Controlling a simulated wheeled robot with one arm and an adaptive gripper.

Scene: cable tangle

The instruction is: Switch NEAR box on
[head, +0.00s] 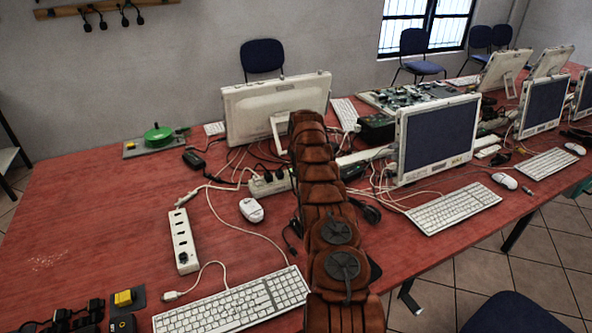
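No box in view has a readable NEAR label. A small yellow block (123,298) sits on a dark plate near the front left edge of the table. A small black box (122,324) with a yellow mark is just in front of it, cut by the picture's bottom edge. Whether either has a switch, and its position, is too small to tell. A white power strip (181,232) with empty-looking sockets lies further back. Another white strip (260,186) with black plugs lies in front of the back monitor. I cannot make out my gripper.
A brown segmented form (321,193) crosses the table's middle, hiding what lies behind it; I cannot tell what it is. Keyboards (236,306), a mouse (252,210), monitors (436,137) and tangled cables surround it. Black parts (62,320) stand at bottom left. The left red tabletop (85,215) is clear.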

